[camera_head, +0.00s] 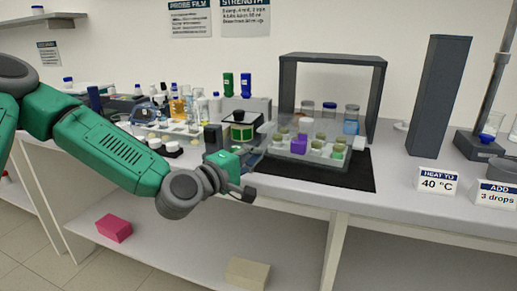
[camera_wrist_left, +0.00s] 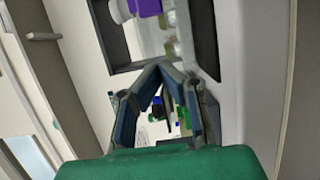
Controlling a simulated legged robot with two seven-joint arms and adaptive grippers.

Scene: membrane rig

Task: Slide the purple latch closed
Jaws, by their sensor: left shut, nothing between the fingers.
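The purple latch (camera_head: 299,145) is a small block on the front of a clear rig (camera_head: 320,150) with several green-capped and pale round parts. The rig stands on a black mat (camera_head: 340,178). My left gripper (camera_head: 261,154) is at the left of the rig, apart from the latch, with its fingers pointing toward the rig. In the left wrist view its fingertips (camera_wrist_left: 160,66) meet, shut with nothing between them. A purple part, likely the latch (camera_wrist_left: 147,7), shows at the top edge of that view, beyond the fingertips. My right gripper is not in view.
A dark grey frame (camera_head: 333,58) stands over the back of the rig, with several jars behind. A black-and-green device (camera_head: 238,131) stands close behind my left gripper. A tall dark block (camera_head: 438,95) and sign cards (camera_head: 437,180) are at the right.

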